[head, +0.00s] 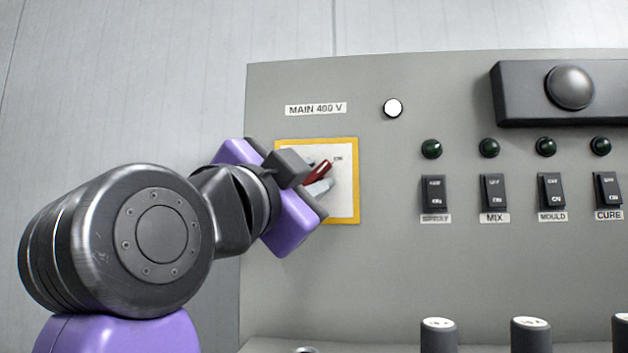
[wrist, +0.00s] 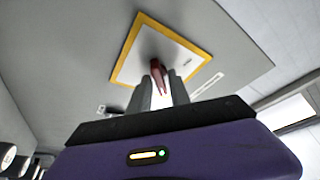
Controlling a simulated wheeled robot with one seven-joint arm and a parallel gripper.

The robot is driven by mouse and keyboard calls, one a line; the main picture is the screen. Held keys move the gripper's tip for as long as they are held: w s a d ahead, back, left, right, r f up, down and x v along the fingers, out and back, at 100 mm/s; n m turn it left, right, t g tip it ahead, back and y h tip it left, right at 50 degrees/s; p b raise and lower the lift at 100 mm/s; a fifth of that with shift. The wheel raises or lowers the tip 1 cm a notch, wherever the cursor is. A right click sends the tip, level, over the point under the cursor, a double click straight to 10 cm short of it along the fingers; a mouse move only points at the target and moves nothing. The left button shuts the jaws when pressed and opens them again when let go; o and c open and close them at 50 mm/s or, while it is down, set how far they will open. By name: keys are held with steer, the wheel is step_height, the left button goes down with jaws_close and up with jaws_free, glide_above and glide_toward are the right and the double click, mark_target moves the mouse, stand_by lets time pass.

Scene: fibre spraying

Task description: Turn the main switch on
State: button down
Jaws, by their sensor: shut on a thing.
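The main switch has a red handle (head: 321,170) on a white plate (head: 347,205) with a yellow border, below the label "MAIN 400 V" (head: 316,109). The handle is tilted, its visible end pointing up and right towards the small "ON" mark. My gripper (head: 316,178) reaches in from the left, rolled at a slant, with its fingers on the handle. In the wrist view the red handle (wrist: 158,75) sits between the two fingertips (wrist: 160,90) of my gripper, in front of the plate. Part of the plate and the handle's base are hidden by my gripper in the head view.
A round white lamp (head: 392,108) shows bright on the grey panel (head: 390,270). Several dark green lamps sit above black rocker switches such as SPRAY (head: 436,193) and MIX (head: 493,193). A dark box with a round button (head: 570,88) juts out upper right. Black knobs (head: 438,336) stand below.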

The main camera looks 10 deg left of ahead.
steer(key=c, duration=1.5)
jaws_free()
steer(key=v, duration=0.7)
steer(key=shift+s+a+f+b, duration=0.15)
steer(key=shift+s+b, duration=0.2)
steer(key=shift+b, duration=0.05)
